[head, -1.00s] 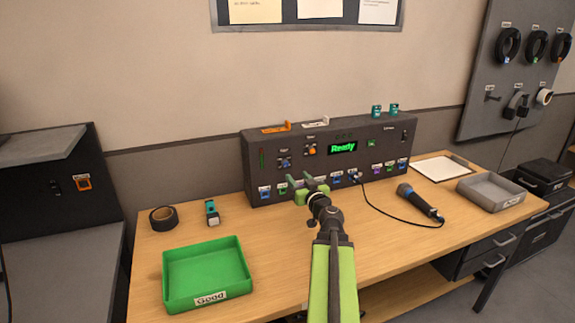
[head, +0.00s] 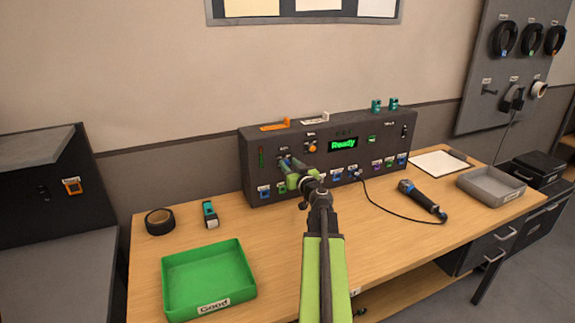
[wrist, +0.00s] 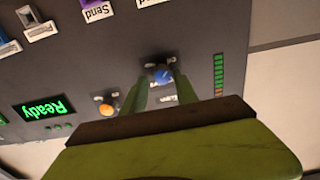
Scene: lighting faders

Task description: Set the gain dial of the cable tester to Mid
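The cable tester (head: 375,150) is a dark panel box at the back of the bench, with a green "Ready" display (head: 342,145). The gain dial (wrist: 160,73) is a blue knob on a dark base in the wrist view, beside a green level bar. Its label is partly hidden, and I cannot read the dial's setting. My gripper (wrist: 161,80) is open, with one green finger on each side of the dial. I cannot tell whether the fingers touch it.
An orange knob (wrist: 105,108) is beside the gain dial. Several labelled sockets line the tester's lower edge. A microphone (head: 422,198) with a cable lies to the right. A green tray (head: 210,250), black tape (head: 160,221) and a grey tray (head: 492,187) are also on the bench.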

